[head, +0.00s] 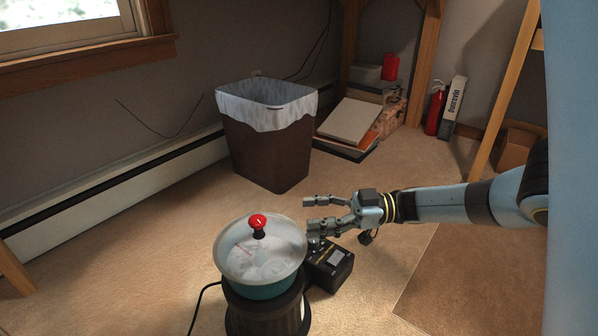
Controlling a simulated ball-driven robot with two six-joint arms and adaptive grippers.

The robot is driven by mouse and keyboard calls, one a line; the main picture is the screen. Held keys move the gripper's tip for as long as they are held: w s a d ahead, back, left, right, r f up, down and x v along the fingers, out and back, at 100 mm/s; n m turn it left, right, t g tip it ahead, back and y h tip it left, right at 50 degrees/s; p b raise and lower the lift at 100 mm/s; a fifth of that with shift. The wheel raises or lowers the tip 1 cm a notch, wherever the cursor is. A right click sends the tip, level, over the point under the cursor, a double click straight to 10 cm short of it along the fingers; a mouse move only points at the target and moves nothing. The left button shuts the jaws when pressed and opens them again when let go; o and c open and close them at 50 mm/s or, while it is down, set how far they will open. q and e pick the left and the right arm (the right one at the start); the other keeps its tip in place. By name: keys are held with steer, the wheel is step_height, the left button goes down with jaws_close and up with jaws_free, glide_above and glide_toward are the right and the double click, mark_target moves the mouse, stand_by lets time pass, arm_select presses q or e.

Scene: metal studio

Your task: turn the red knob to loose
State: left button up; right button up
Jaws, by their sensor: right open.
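A red knob (258,222) stands up from the middle of a pale, see-through lid (236,262). The lid covers a teal pot (268,290). The pot rests on a dark round stand (268,318) at the lower middle of the head view. My right gripper (306,214) reaches in from the right, with its fingers apart and nothing between them. Its fingertips point left toward the knob and appear a short way to its right, not touching it. My left gripper is not in view.
A black box with a small screen (330,268) sits right of the stand. A dark cable (203,300) runs left of it. Behind are a lined bin (262,150), stacked boxes (350,120) and a fire extinguisher (434,110).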

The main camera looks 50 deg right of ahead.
steer(key=w+t+h, duration=0.1)
steer(key=w+a+r+m+t+h, duration=0.1)
steer(key=w+t, duration=0.1)
steer(key=w+r+t+h+p, duration=0.1)
steer(key=shift+w+a+t+h, duration=0.15)
steer(key=shift+w+t+h, duration=0.15)
steer(key=a+m+t+h, duration=0.1)
steer(key=a+m+h+p, duration=0.1)
steer(key=m+h, duration=0.1)
steer(key=shift+s+r+t, duration=0.15)
steer(key=shift+s+t, duration=0.15)
steer(key=shift+t, duration=0.1)
steer(key=s+a+f+m+h+p, duration=0.2)
steer(key=s+a+m+h, duration=0.35)
steer(key=s, duration=0.25)
steer(key=w+b, duration=0.1)
steer(key=w, duration=0.2)
steer(key=w+b, duration=0.1)
steer(key=w, duration=0.2)
steer(key=w+a+b, duration=0.1)
steer(key=w, duration=0.2)
steer(key=shift+w+f+b, duration=0.1)
steer(key=shift+w+b, duration=0.2)
steer(key=shift+w, duration=0.05)
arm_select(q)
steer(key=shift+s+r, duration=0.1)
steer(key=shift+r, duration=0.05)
arm_select(e)
steer(key=shift+w, duration=0.6)
